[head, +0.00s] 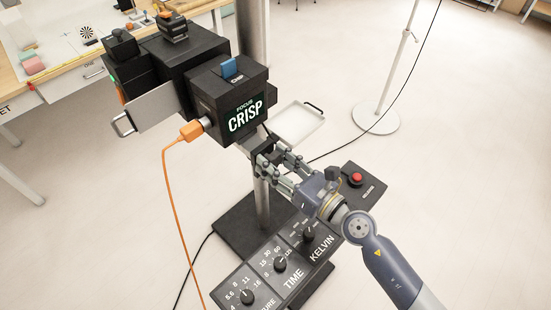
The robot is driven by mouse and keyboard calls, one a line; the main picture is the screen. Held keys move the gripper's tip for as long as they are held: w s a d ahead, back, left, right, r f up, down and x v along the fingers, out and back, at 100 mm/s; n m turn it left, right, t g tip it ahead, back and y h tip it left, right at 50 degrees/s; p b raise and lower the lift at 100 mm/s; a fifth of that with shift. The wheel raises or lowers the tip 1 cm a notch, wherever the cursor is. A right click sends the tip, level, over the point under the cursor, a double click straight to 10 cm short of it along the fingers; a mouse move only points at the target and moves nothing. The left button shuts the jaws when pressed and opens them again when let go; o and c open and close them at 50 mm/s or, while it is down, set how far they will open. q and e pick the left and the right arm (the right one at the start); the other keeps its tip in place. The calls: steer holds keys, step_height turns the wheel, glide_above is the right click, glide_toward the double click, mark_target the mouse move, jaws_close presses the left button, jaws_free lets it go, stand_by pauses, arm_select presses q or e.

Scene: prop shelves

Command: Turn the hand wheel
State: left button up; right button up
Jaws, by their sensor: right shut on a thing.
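A black camera-like box (224,92) with a screen reading "FOCUS CRISP" (245,114) is mounted on a grey post (262,205). My right gripper (262,151) is at the lower right of this box, just below the screen. It is shut on a small dark part there, which looks like the hand wheel; the fingers hide most of it, so its shape and angle cannot be told. My left gripper is not in view.
A pale tray (298,123), a round stand base (376,117) and a table (60,75) stand around.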

steer(key=shift+m+p, duration=0.65)
steer(key=shift+m, duration=0.85)
steer(key=o, duration=1.1)
steer(key=shift+d, duration=0.1)
steer(key=v, duration=1.2)
